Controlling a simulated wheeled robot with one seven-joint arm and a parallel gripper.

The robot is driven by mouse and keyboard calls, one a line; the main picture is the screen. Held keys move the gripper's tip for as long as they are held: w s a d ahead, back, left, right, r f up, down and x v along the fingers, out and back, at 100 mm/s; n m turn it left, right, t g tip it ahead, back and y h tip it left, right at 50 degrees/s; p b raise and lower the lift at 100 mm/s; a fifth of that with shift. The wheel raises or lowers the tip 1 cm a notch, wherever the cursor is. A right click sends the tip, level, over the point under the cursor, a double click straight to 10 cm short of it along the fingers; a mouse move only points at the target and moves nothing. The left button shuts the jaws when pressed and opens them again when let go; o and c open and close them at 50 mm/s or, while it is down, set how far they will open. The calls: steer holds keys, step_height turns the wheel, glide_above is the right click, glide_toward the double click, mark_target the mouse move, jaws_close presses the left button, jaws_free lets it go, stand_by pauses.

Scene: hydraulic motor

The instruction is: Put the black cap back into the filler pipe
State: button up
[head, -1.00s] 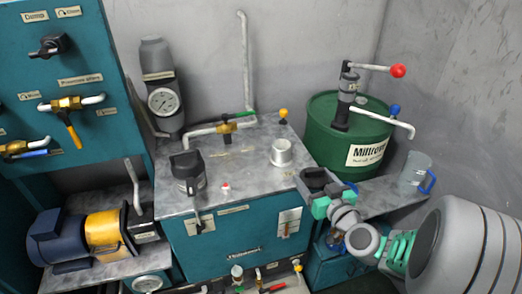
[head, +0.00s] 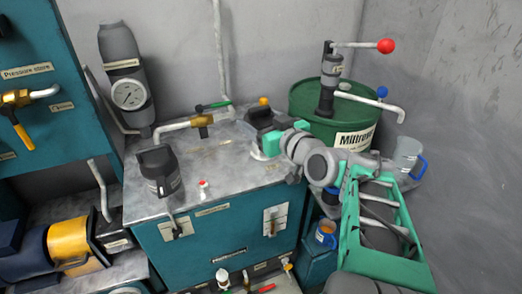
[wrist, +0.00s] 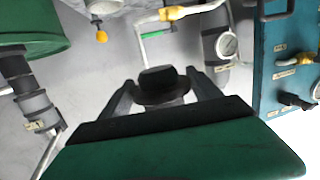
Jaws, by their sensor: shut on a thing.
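My gripper (head: 265,124) is above the back right of the teal tank's grey top (head: 215,165). It is shut on the black cap (wrist: 163,84), which sits between the two dark fingers in the wrist view. In the head view, the black cap (head: 259,114) shows at the gripper's end, partly hidden by it. The pale filler pipe (head: 259,152) stands on the tank top below the gripper and is mostly hidden by my gripper. Its pale rim also shows at the top of the wrist view (wrist: 103,7). The cap is held apart from the pipe.
A green drum (head: 355,138) with a red-knobbed pump handle (head: 385,46) stands just right of my gripper. A brass valve (head: 201,121) with a green lever, a gauge (head: 129,94) and a dark grey filter unit (head: 158,172) are left. The middle of the tank top is mostly clear.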

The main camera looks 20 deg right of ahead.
steer(key=w+d+f, duration=0.2)
steer(key=w+f, duration=0.2)
steer(key=w+d+f+p, duration=0.1)
steer(key=w+f, duration=0.3)
steer(key=w+d+f, duration=0.2)
steer(key=w+f, duration=0.1)
steer(key=f, duration=0.1)
steer(key=shift+w+d+f, duration=0.25)
steer(key=shift+w+d, duration=0.05)
steer(key=shift+w, duration=0.1)
steer(key=shift+f, duration=0.1)
steer(key=shift+f+b, duration=0.35)
steer(key=shift+f+b, duration=0.3)
steer(key=shift+b, duration=0.2)
steer(key=o, duration=1.4)
